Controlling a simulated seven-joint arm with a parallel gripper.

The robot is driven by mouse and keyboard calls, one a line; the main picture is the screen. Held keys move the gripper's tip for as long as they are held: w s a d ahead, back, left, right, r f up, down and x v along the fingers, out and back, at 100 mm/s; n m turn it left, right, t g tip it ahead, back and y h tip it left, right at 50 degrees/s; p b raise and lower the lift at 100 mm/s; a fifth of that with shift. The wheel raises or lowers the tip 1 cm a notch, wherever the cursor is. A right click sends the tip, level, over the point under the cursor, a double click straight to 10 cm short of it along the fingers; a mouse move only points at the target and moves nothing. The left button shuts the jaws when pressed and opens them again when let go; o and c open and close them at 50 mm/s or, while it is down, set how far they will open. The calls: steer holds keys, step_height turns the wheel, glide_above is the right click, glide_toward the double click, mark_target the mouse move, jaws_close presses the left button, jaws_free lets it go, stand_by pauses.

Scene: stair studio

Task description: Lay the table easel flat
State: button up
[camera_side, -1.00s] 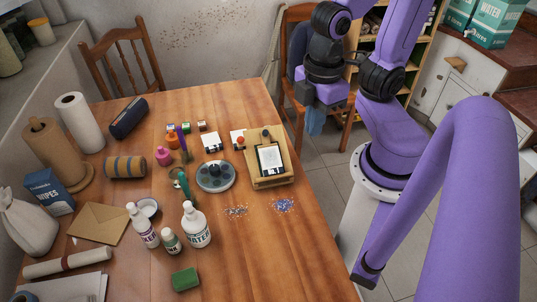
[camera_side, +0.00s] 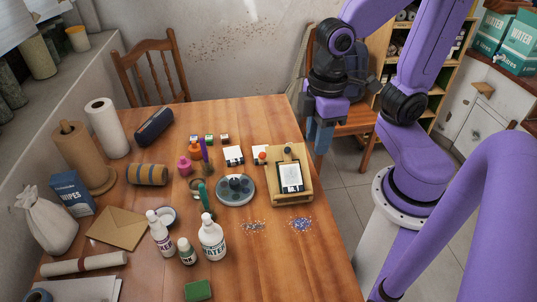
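The table easel (camera_side: 304,187) is a small light-wood stand at the right edge of the table. A white sheet with a dark border (camera_side: 291,177) rests on its front, with a dark knob-like part above. Its board appears to lean back; the exact angle cannot be told. My gripper (camera_side: 319,145) hangs just beyond the table's right edge, behind and to the right of the easel, apart from it. Its blue-grey fingers point down and nothing shows between them. They are too small to tell open from shut.
A round palette (camera_side: 235,189) lies left of the easel. Pigment piles (camera_side: 300,224) lie in front of it. Bottles (camera_side: 212,238), paint jars (camera_side: 184,165) and a white card (camera_side: 233,155) stand or lie farther left. A chair (camera_side: 352,125) stands behind my gripper. The table's front right is clear.

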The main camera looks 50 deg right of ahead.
steer(key=w+m, duration=0.5)
steer(key=w, duration=0.5)
steer(key=m, duration=0.5)
glide_toward(262, 153)
step_height(262, 153, down, 9)
jaws_close()
